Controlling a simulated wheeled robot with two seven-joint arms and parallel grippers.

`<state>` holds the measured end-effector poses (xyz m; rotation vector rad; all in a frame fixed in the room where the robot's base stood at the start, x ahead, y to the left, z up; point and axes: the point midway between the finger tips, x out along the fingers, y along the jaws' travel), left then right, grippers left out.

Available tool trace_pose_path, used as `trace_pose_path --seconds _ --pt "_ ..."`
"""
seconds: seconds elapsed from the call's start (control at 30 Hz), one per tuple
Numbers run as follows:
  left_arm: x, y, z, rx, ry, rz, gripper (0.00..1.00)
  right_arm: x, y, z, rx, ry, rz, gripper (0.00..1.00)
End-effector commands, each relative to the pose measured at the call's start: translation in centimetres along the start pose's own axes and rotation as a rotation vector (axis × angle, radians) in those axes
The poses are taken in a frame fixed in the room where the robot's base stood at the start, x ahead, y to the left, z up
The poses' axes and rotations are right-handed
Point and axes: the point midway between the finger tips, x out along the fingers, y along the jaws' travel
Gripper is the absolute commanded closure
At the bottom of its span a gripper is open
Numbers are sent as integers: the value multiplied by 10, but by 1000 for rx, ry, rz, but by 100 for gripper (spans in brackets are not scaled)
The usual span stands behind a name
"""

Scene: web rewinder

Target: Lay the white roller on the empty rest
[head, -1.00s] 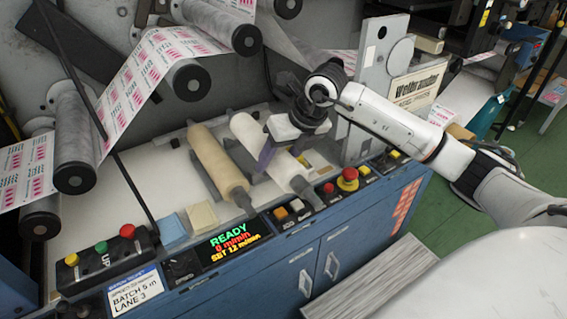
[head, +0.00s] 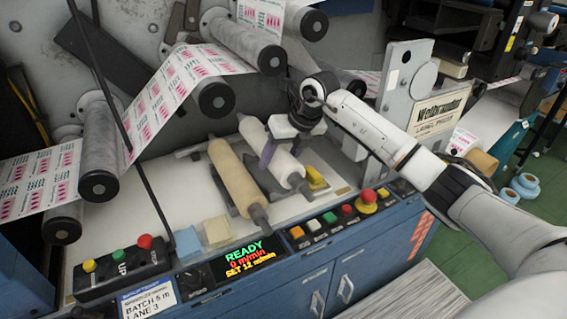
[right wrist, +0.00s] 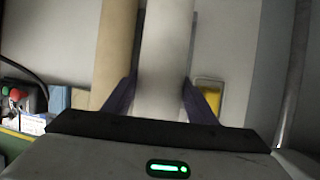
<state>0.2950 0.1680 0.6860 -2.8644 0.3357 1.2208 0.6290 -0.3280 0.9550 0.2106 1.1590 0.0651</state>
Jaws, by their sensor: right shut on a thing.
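The white roller (head: 279,163) is between the purple fingers of my right gripper (head: 283,150), gripped around its middle. In the right wrist view the roller (right wrist: 165,45) runs away from me between the fingers (right wrist: 160,80). It appears raised over the white machine bed, to the right of the tan roller (head: 235,178) and roughly parallel to it. The tan roller lies on dark supports. A dark support (head: 190,152) shows beyond its far end. Which rest is empty is hard to tell, as the rollers and gripper cover part of the bed. My left gripper is out of view.
Printed web (head: 175,85) runs over dark-ended rollers above the bed at the left and back. A button panel and display (head: 245,258) line the front edge. An upright grey plate (head: 405,85) stands right of my gripper. A yellow item (head: 316,178) lies beside the white roller.

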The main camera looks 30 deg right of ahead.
Motion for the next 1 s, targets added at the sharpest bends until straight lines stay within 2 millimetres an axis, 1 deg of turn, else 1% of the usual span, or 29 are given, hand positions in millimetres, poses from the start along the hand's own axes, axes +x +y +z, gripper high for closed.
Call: trace_pose_path --seconds 0.03,0.1,0.4,0.63,1.0 --pt "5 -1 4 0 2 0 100 6 -1 -2 -2 -6 2 100" --pt "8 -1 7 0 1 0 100 12 -3 -5 -2 -6 1 100" --pt "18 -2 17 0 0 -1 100 31 -7 -13 -1 -7 1 100" --pt "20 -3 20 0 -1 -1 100 37 -8 -16 -1 -7 1 100" --pt "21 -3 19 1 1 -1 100 38 -8 -16 -1 -7 2 100"
